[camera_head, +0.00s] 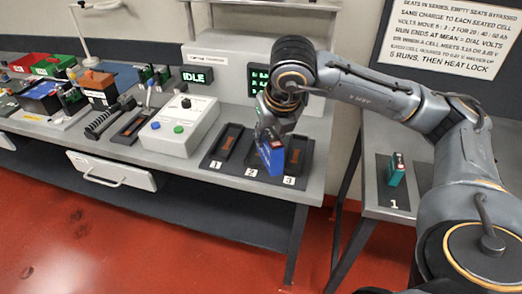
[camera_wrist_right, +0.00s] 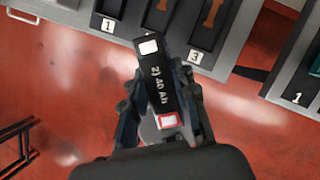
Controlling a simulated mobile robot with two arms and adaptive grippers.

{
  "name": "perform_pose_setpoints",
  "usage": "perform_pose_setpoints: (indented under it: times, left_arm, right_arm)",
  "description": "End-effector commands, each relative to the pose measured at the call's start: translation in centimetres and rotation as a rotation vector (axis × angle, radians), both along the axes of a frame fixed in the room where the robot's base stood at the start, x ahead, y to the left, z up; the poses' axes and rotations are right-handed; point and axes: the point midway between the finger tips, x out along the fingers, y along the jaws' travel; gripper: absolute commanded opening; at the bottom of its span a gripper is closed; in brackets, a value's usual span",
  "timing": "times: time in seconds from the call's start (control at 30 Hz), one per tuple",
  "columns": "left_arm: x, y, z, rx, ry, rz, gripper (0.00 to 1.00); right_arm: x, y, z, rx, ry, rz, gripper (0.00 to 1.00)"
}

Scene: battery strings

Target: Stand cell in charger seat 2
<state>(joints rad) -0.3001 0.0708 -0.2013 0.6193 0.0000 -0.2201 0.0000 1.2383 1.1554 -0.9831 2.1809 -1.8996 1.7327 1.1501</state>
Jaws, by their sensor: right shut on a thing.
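My right gripper (camera_head: 272,118) is shut on a blue battery cell (camera_head: 271,158). It holds the cell upright near the charger seats labelled 1, 2 and 3. In the right wrist view the cell's dark top (camera_wrist_right: 158,85) reads "2) 40 Ah" between the fingers (camera_wrist_right: 160,85). In the head view the cell overlaps seat 2 (camera_head: 252,171); whether its base touches the seat I cannot tell. Seat 1 (camera_head: 226,143) is empty, and seat 3 (camera_head: 294,160) looks empty. My left gripper is out of view.
A control box (camera_head: 180,125) with coloured buttons stands left of the seats. A display behind it reads IDLE (camera_head: 195,77). A teal cell (camera_head: 396,170) stands on the side table at right. Several coloured batteries and tools crowd the bench's left end.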

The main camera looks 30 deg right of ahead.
Motion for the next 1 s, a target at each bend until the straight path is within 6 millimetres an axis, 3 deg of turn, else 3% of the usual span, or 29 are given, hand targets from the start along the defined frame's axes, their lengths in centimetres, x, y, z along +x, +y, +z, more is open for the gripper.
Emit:
perform_pose_setpoints:
  times: [0.2,0.33,0.53,0.87,1.0]
  left_arm:
    - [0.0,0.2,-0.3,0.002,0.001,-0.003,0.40]
    - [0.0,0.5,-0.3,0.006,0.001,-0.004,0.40]
    - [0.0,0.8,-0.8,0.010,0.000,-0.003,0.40]
    - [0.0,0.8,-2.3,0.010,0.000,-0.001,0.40]
    - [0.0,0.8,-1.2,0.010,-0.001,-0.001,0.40]
  right_arm:
    - [0.9,-1.5,1.8,0.003,-0.004,-0.418,0.00]
    - [1.0,-2.1,2.3,0.003,-0.002,-0.561,0.00]
    - [2.6,-2.9,1.4,0.006,0.004,-0.625,0.00]
    - [9.8,-5.4,-2.3,0.009,0.008,-0.623,0.00]
    - [11.6,-6.3,-4.2,0.004,0.005,-0.621,0.00]
